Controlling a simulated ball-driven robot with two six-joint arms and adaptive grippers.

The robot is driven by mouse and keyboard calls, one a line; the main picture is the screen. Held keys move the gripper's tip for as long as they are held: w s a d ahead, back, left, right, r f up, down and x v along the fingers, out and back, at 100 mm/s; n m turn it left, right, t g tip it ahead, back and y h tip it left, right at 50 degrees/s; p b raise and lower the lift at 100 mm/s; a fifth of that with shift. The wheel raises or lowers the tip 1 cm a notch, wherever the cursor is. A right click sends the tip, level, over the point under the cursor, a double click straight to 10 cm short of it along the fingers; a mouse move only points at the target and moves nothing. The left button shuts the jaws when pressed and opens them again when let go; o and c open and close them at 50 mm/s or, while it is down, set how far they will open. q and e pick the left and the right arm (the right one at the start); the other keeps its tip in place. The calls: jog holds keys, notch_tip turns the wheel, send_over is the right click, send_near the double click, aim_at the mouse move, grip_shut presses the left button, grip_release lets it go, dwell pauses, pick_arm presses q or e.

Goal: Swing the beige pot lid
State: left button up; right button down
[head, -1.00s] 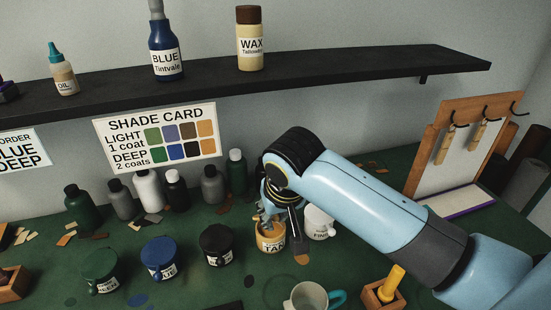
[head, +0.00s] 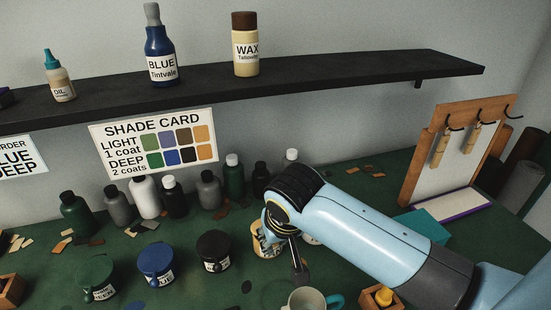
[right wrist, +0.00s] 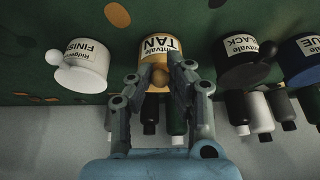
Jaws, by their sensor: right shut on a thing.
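The beige pot (right wrist: 160,45), labelled TAN, stands on the green bench; it also shows in the head view (head: 259,246), partly covered by my right gripper. Its beige lid (right wrist: 156,87) has a small round knob (right wrist: 160,75). My right gripper (right wrist: 161,73) has one finger on each side of this knob and is shut on it. The gripper also shows in the head view (head: 280,238) over the pot. I cannot tell how far the lid is turned or lifted. My left gripper is not in view.
A black pot (head: 213,252), a blue pot (head: 157,264) and a green pot (head: 97,278) stand to the left. A white FINISH pot (right wrist: 82,70) is close beside the beige one. Bottles line the wall behind. A mug (head: 306,300) stands in front.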

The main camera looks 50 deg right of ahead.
jog(key=shift+s+a+f, duration=0.1)
jog(key=shift+s+f, duration=0.1)
jog(key=shift+f, duration=0.3)
jog(key=shift+s+a+f, duration=0.1)
jog(key=shift+s+f, duration=0.05)
jog(key=shift+f, duration=0.45)
jog(key=shift+s+f+b, duration=0.1)
jog(key=shift+f+b, duration=0.2)
jog(key=shift+f, duration=0.45)
jog(key=c, duration=1.2)
grip_release()
jog(key=shift+c, duration=0.2)
jog(key=shift+r, duration=0.1)
jog(key=shift+r, duration=0.1)
jog(key=v, duration=1.1)
jog(key=shift+s+r, duration=0.15)
jog(key=shift+r, duration=0.2)
